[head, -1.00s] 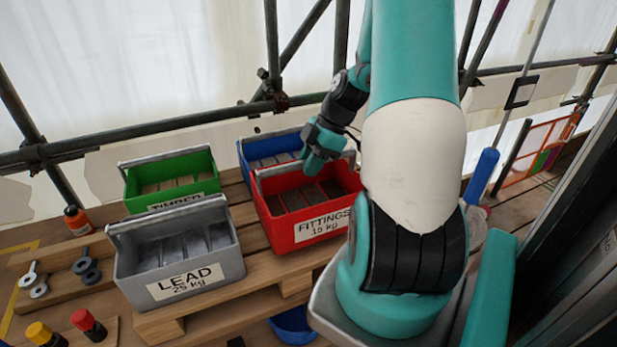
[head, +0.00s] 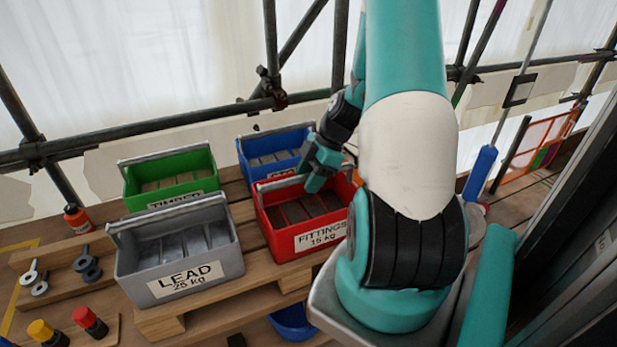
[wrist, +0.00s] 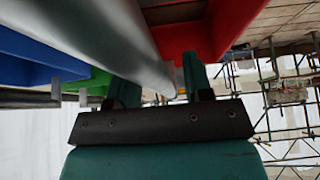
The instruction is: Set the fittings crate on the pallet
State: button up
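The red fittings crate (head: 310,238), labelled FITTINGS, is upright at the right part of the wooden pallet (head: 210,310), right of the grey lead crate. Its base is at or just above the boards; I cannot tell if it bears fully on them. My gripper (head: 318,180) is at the crate's grey handle, pointing down. In the wrist view my gripper (wrist: 160,88) has its fingers on either side of the grey handle (wrist: 110,40), shut on it. The red wall (wrist: 190,28) shows beyond. My arm hides the crate's right side.
The grey lead crate (head: 185,276) stands close on the left, the green timber crate (head: 165,190) behind it and the blue crate (head: 270,160) behind the fittings crate. Scaffold tubes (head: 150,130) run along the back. A blue bucket (head: 293,323) is below the pallet's front.

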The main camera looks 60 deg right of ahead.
jog(key=b+v, duration=0.1)
jog(key=v, duration=1.1)
jog(key=shift+w+r, duration=0.1)
jog(key=w+a+r+m+g, duration=0.1)
jog(key=w+a+r, duration=0.2)
jog(key=a, duration=0.9)
jog(key=w+a+r+m+g, duration=0.1)
jog(key=w+a+r, duration=0.1)
jog(key=a, duration=1)
jog(key=s+a+r+m, duration=0.1)
jog(key=s+a, duration=0.4)
jog(key=a, duration=0.3)
jog(key=s+a+m+g, duration=0.1)
jog(key=s+a, duration=0.5)
jog(key=a, duration=0.1)
jog(key=shift+a+r+m+h+b, duration=0.3)
jog(key=shift+a+r+h, duration=0.05)
jog(key=shift+r+h, duration=0.05)
